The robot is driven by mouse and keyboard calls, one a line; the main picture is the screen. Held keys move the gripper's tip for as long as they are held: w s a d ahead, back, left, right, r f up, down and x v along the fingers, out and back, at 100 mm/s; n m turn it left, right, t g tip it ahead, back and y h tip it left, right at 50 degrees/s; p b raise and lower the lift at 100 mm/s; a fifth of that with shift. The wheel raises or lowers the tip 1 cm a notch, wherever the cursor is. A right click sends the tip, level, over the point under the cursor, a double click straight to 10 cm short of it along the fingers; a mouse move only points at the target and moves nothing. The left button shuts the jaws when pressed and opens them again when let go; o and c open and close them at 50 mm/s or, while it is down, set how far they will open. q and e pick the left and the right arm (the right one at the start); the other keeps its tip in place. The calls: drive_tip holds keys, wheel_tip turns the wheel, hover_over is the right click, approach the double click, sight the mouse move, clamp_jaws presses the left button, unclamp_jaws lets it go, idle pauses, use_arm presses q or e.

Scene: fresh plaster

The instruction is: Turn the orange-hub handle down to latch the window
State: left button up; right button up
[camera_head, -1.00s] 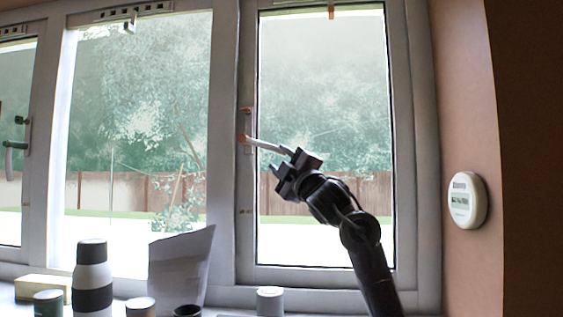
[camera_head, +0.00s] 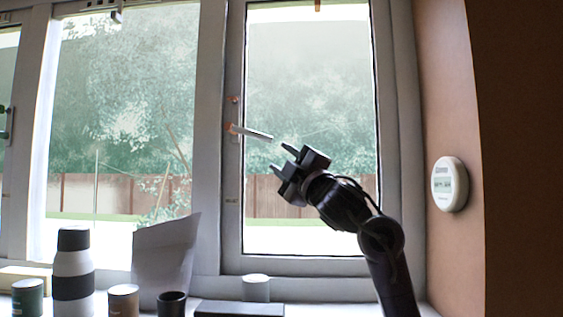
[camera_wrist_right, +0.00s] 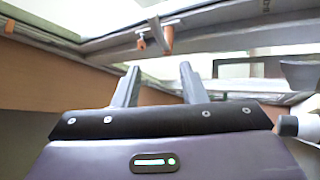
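The handle's orange hub (camera_head: 231,128) sits on the left frame of the right window pane. Its pale lever (camera_head: 254,133) points right and slightly down. My right gripper (camera_head: 278,157) is open and empty, with its fingertips to the lower right of the lever's free end and a gap between them in the picture. In the right wrist view the two fingers (camera_wrist_right: 158,84) stand apart with nothing between them. An orange part (camera_wrist_right: 168,39) and the pale lever (camera_wrist_right: 155,33) show beyond and above them. My left gripper is not in view.
On the sill stand a white-and-black bottle (camera_head: 73,275), a pale folded sheet (camera_head: 165,258), small jars and a dark flat box (camera_head: 239,309). A round white device (camera_head: 449,184) is on the right wall. Another handle (camera_head: 6,122) is at the far left.

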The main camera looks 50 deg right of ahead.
drive_tip(key=shift+r, duration=0.15)
drive_tip(key=shift+c, duration=1.2)
drive_tip(key=w+r+p, duration=0.1)
drive_tip(key=r, duration=0.1)
drive_tip(key=a+r+m+t+p, duration=0.1)
drive_tip(key=r+p, duration=0.1)
drive_tip(key=w+a+r+m+t+y+p, duration=0.1)
drive_tip(key=r+p, duration=0.1)
drive_tip(key=shift+w+a, duration=0.25)
drive_tip(key=shift+w, duration=0.05)
clamp_jaws()
wheel_tip(320, 180, up, 7)
drive_tip(key=m+g+h+p, duration=1.4)
drive_tip(key=m+h+p, duration=0.3)
drive_tip(key=m+p, duration=0.85)
hover_over(250, 134)
drive_tip(key=s+b, duration=0.1)
drive_tip(key=s, duration=0.2)
drive_tip(key=m, duration=0.2)
drive_tip(key=shift+w+a+f+p, duration=0.15)
drive_tip(key=shift+w+f+p, duration=0.1)
drive_tip(key=shift+f, duration=0.45)
drive_tip(key=shift+w+a+f+p, duration=0.2)
drive_tip(key=shift+f, duration=0.55)
drive_tip(key=shift+w+a+f+p, duration=0.15)
drive_tip(key=shift+w+f+p, duration=0.1)
drive_tip(key=shift+f, duration=0.45)
